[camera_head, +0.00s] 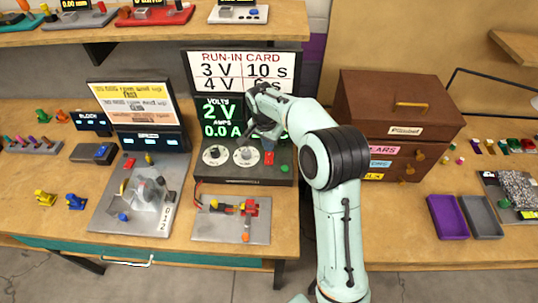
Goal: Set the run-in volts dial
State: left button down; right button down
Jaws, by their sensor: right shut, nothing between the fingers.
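The run-in power unit (200,177) stands on the bench with a dark sloped front. Its display (220,116) reads VOLTS 2 V and AMPS 0.0 A; its right part is hidden by my arm. Two round pale dials sit below, a left dial (215,155) and a right dial (246,156). Which one is the volts dial I cannot read. The run-in card (240,70) above shows 3 V 10 s, and 4 V with its time partly covered. My right gripper (267,143) is shut and empty, just above and right of the right dial. My left gripper is out of view.
A red switch (269,157) and a green button (284,168) lie right of the dials. A plate with a small motor (249,207) lies in front. A grey machine (148,192) stands left, a wooden drawer chest (395,100) right. A shelf (150,30) hangs above.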

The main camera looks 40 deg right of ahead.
aim_at(215, 153)
jog(key=k, duration=1)
